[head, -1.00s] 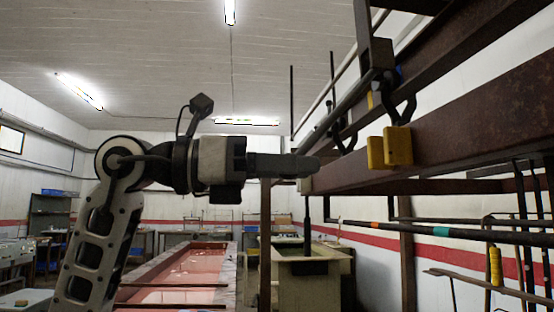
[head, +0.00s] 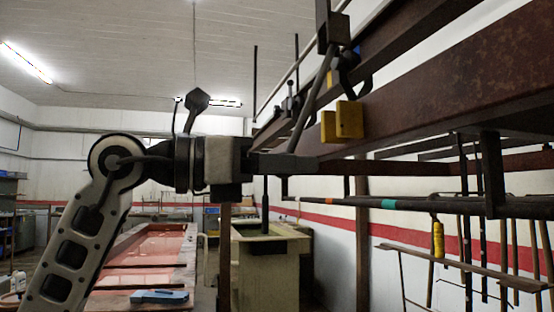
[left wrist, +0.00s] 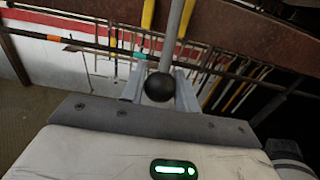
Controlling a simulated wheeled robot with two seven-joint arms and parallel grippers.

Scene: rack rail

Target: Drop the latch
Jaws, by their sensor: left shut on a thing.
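The latch shows as a grey lever (head: 314,98) hanging steeply from a dark bracket (head: 332,30) on the rusty rack. In the left wrist view the latch rod (left wrist: 176,40) ends in a black ball knob (left wrist: 159,87). My left gripper (head: 302,163) is at the lever's lower end, with its fingers pointing right. In the left wrist view its two fingers (left wrist: 159,88) stand on either side of the ball knob, shut on it. The fingers' contact with the knob is too small to make out in the head view. My right gripper is not in view.
A rusty beam (head: 430,95) crosses the upper right, with yellow blocks (head: 349,120) close to the lever. A dark rail with coloured bands (head: 389,204) runs below. Tanks (head: 268,260) stand beyond, lower down. The space left of the rack around my left arm is open.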

